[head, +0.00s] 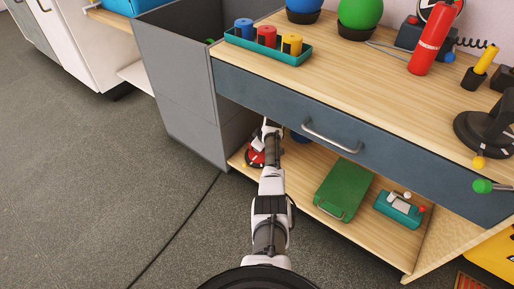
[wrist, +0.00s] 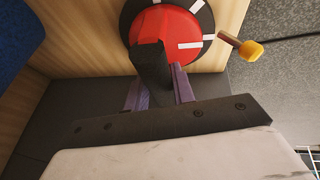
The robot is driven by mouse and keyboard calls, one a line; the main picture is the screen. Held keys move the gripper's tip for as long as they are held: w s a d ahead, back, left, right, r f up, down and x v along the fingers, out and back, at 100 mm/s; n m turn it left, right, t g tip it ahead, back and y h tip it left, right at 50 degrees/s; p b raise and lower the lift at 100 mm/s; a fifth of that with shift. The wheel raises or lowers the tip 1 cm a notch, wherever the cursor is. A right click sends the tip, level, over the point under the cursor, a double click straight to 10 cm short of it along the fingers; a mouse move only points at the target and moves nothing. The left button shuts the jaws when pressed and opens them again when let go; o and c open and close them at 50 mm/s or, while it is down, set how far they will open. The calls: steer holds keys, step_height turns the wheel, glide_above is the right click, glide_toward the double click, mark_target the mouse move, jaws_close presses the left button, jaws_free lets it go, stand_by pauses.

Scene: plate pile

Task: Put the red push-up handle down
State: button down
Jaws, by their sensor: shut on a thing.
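The red push-up handle (head: 256,158) is at the left end of the wooden lower shelf (head: 355,230), below the drawer. In the wrist view it shows as a red dome on a round black base with white marks (wrist: 165,35), with a dark grip standing toward me. My gripper (wrist: 158,88) is shut on the dark grip, one finger on each side. In the head view my wrist hides part of the handle and the gripper's fingers. I cannot tell whether the base touches the shelf.
A yellow-tipped lever (wrist: 250,50) sticks out beside the base. A blue object (wrist: 18,25) shows at the upper left of the wrist view. A green case (head: 344,190) and a teal device (head: 398,209) lie farther right on the shelf. The grey drawer front (head: 270,105) hangs above.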

steer(key=shift+w+r, duration=0.1)
steer(key=c, duration=1.6)
jaws_free()
steer(key=o, duration=0.4)
steer(key=shift+o, duration=0.2)
steer(key=shift+d+r+p, duration=0.1)
steer(key=shift+r+p, duration=0.2)
steer(key=shift+p, duration=0.15)
steer(key=p+v, duration=0.1)
steer(key=p, duration=0.1)
steer(key=p+v, duration=0.2)
steer(key=shift+s+d+p, duration=0.15)
steer(key=shift+s+p, duration=0.25)
steer(key=s+d+p, duration=0.5)
steer(key=s+p, duration=0.4)
steer(key=s, duration=0.1)
steer(key=shift+d+f+p, duration=0.2)
steer(key=shift+f+p, duration=0.1)
steer(key=shift+p, duration=0.05)
